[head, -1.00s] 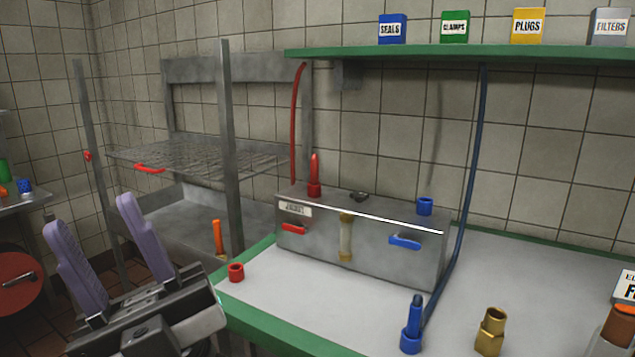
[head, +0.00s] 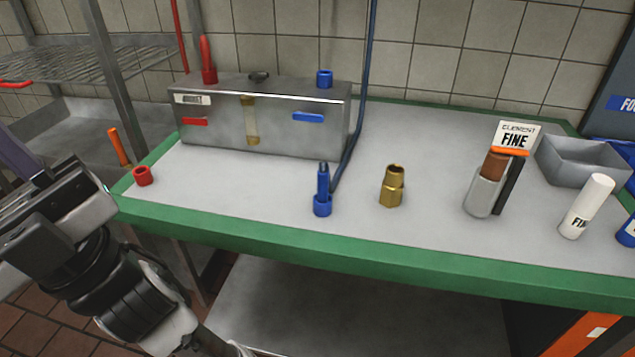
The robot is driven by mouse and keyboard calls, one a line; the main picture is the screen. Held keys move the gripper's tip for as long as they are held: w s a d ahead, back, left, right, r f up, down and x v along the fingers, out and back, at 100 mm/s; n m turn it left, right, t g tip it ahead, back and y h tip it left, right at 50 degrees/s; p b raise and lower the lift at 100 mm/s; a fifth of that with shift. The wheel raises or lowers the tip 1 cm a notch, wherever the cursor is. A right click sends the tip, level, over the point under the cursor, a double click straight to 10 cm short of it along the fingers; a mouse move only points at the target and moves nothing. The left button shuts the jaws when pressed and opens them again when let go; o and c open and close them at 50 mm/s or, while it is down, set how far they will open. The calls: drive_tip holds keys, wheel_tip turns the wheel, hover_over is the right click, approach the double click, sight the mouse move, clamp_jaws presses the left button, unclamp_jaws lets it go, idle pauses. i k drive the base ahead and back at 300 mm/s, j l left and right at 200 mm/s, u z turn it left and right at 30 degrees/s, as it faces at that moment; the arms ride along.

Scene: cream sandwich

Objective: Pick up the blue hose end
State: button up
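The blue hose end (head: 322,192) stands upright on the grey bench top, near the green front edge. A dark blue hose (head: 361,90) runs down from above, past the right end of the metal box, to the hose end. My gripper (head: 15,160) is at the left edge of the head view, largely cut off. Only part of one purple finger shows, so its opening is hidden. It is well to the left of the hose end and apart from it.
The metal box (head: 290,142) with red and blue handles stands behind the hose end. A brass fitting (head: 392,187) is just right of it. A red cap (head: 143,176) lies at the bench's left corner. A filter holder (head: 485,190), white cylinder (head: 587,207) and grey tray (head: 583,165) are farther right.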

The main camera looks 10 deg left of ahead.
sight(323, 180)
drive_tip(key=j+z, duration=0.25)
drive_tip(key=j, duration=0.15)
drive_tip(key=k+j+z, duration=0.2)
drive_tip(key=j, duration=0.15)
drive_tip(key=j+z, duration=0.25)
drive_tip(key=j, duration=0.15)
drive_tip(key=k+j+z, duration=0.2)
drive_tip(key=j, duration=0.15)
drive_tip(key=j+z, duration=0.25)
drive_tip(key=i+j, duration=0.1)
drive_tip(key=i, duration=0.4)
